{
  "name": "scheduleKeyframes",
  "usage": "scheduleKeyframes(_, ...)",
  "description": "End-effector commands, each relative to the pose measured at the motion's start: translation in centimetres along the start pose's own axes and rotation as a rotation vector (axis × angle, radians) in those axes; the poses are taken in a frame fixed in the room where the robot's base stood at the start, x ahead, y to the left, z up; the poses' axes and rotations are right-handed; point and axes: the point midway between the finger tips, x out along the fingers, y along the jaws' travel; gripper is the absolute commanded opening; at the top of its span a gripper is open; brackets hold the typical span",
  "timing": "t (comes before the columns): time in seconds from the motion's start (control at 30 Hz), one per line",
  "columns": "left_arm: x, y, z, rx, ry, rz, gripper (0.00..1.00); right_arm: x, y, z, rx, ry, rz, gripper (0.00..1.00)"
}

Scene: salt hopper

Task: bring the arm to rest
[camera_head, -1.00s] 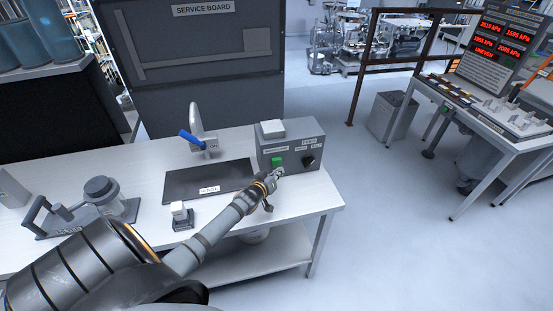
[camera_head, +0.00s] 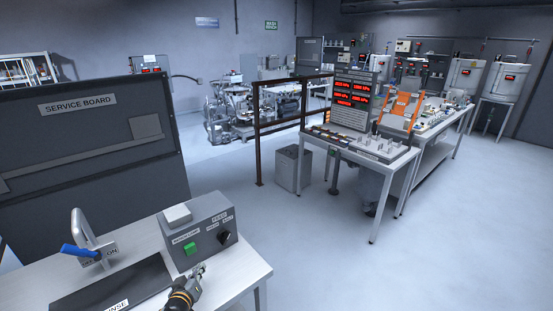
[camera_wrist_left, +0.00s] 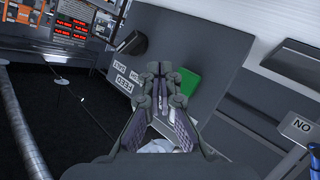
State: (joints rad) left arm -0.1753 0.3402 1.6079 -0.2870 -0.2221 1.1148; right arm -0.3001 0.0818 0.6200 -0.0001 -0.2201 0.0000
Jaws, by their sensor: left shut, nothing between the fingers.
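My left gripper (camera_head: 198,271) is at the bottom of the head view, in front of the grey control box (camera_head: 183,254). It is shut and empty. In the left wrist view its fingertips (camera_wrist_left: 160,72) come together before the box face, beside the green button (camera_wrist_left: 187,80). The button also shows in the head view (camera_head: 190,249), with a black knob (camera_head: 224,237) to its right. I cannot tell whether the fingertips touch the box. Most of my left arm is below the picture. My right gripper is not in view.
The service board (camera_head: 90,135) stands behind. Open floor (camera_head: 330,260) lies right, before a table with red displays (camera_head: 356,92).

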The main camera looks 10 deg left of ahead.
Motion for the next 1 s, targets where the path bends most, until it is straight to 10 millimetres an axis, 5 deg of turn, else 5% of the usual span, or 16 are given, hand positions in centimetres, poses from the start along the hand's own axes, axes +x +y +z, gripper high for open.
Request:
scheduleKeyframes(0.4, -13.8, 1.9, 6.3, 0.382, -0.507, -0.25, 0.0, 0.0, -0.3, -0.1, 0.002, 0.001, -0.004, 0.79)
scheduleKeyframes(0.8, -26.1, 4.3, 8.3, 0.631, -0.922, -0.149, 0.0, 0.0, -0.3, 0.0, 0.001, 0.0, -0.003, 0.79)
scheduleKeyframes(1.0, -23.2, 1.4, 13.2, 0.633, -0.955, -0.157, 0.0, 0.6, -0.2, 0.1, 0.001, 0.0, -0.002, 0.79)
